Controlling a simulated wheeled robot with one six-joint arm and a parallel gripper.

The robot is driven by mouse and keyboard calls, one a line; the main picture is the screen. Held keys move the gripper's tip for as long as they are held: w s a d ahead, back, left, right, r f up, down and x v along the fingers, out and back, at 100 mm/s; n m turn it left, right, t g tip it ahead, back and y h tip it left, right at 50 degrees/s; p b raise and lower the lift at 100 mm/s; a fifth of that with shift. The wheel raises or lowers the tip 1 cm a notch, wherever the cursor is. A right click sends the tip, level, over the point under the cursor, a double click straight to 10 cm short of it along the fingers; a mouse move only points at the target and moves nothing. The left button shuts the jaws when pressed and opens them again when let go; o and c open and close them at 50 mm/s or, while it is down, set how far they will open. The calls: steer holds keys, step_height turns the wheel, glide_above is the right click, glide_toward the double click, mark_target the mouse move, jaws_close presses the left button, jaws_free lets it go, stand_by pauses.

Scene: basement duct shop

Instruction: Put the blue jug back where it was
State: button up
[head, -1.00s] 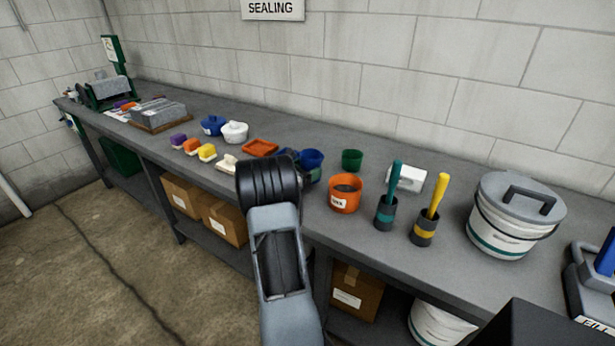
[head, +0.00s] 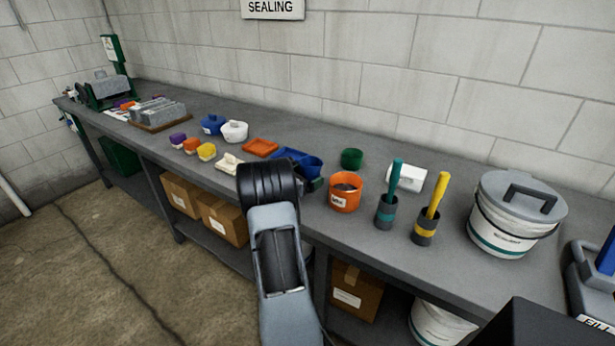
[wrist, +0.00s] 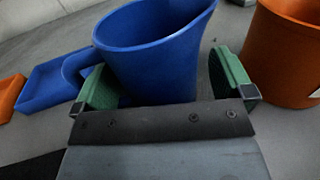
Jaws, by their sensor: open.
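The blue jug (wrist: 150,55) stands between the two green fingers of my gripper (wrist: 162,82) in the wrist view. Its handle is at the left, by the left finger. The fingers are open, with a gap showing on the right side; contact at the handle side is unclear. In the head view the jug (head: 312,166) is partly hidden by my wrist, on the bench beside the orange bucket (head: 345,192). A bit of green finger (head: 316,184) shows just below it. The jug looks upright; its base is hidden.
A blue tray (head: 288,153) and an orange tray (head: 261,147) lie left of the jug. A green cup (head: 352,159) stands behind the orange bucket. Brushes in dark holders (head: 386,212) and a lidded white bucket (head: 500,235) are farther right on the grey bench (head: 450,175).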

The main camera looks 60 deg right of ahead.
steer(key=shift+r, duration=0.25)
steer(key=v, duration=1.2)
steer(key=shift+b, duration=0.3)
steer(key=s+a+m+t+y, duration=0.2)
steer(key=a+m+y, duration=0.3)
steer(key=a, duration=0.8)
steer(key=s+a+r+m+t+y, duration=0.1)
steer(key=s+a+m+t+y, duration=0.2)
steer(key=a, duration=0.9)
steer(key=s+a+r+m+t+y, duration=0.1)
steer(key=s+a+m+t+y, duration=0.2)
steer(key=a+m+y, duration=0.3)
steer(key=s+a+y, duration=0.1)
steer(key=a+y, duration=0.2)
steer(key=a, duration=0.4)
steer(key=shift+a+r+m+y, duration=0.25)
steer(key=shift+a+m+y, duration=0.05)
steer(key=shift+a+m, duration=0.1)
